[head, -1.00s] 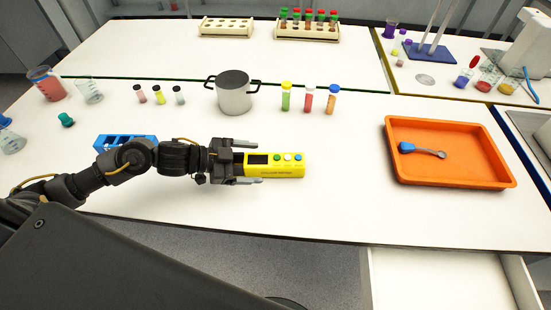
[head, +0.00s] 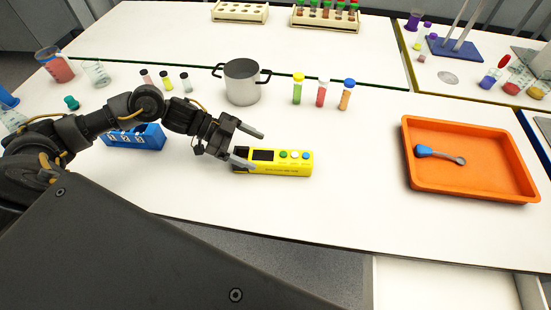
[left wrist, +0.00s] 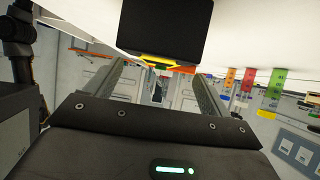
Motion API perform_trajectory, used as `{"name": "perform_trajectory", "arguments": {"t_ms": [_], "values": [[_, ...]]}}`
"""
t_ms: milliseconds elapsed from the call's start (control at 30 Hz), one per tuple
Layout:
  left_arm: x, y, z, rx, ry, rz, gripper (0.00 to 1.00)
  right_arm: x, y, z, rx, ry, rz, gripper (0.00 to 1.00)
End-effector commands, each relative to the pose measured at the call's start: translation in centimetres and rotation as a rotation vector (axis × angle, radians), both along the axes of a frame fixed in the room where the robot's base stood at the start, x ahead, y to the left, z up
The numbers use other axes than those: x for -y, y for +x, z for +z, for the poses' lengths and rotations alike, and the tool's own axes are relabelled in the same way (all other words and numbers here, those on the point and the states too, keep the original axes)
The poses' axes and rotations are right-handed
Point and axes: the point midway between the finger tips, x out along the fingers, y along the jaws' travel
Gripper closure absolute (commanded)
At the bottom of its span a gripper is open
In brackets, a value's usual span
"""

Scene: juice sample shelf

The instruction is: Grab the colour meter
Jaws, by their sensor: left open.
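The colour meter (head: 285,168) is a yellow bar with a dark screen and several coloured buttons, lying flat on the white table. My left gripper (head: 250,149) is open and empty at its left end. One finger reaches past the meter's far side; the other overlaps its left end in the picture, and I cannot tell if it touches. In the left wrist view, both fingers of the left gripper (left wrist: 160,85) are spread apart. A large black block with a yellow edge shows above them, perhaps part of the meter. My right gripper is not in view.
A blue rack (head: 140,137) stands behind my left forearm. A metal pot (head: 242,85) and several capped vials (head: 321,94) stand behind the meter. An orange tray (head: 490,187) holding a blue-ended tool is at the right. The table between meter and tray is clear.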

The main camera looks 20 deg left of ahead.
Motion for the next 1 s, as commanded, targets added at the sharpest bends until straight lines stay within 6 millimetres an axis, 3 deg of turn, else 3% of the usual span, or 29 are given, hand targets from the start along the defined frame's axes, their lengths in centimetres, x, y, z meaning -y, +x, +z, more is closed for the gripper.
{"name": "perform_trajectory", "arguments": {"t_ms": [167,333,500,767,1000], "values": [[0.5,0.1,-0.1,-0.001,0.000,0.000,0.18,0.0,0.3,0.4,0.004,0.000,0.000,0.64],[2.8,0.6,-0.7,-0.003,-0.003,-0.001,0.18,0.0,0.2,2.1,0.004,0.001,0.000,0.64],[4.4,1.1,-1.9,-0.002,0.000,0.001,0.18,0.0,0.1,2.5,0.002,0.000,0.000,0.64],[4.7,1.1,-2.3,0.000,0.001,0.000,0.18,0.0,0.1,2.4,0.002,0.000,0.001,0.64],[4.6,1.1,-2.3,0.000,0.001,0.000,0.46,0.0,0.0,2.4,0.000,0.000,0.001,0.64]]}}
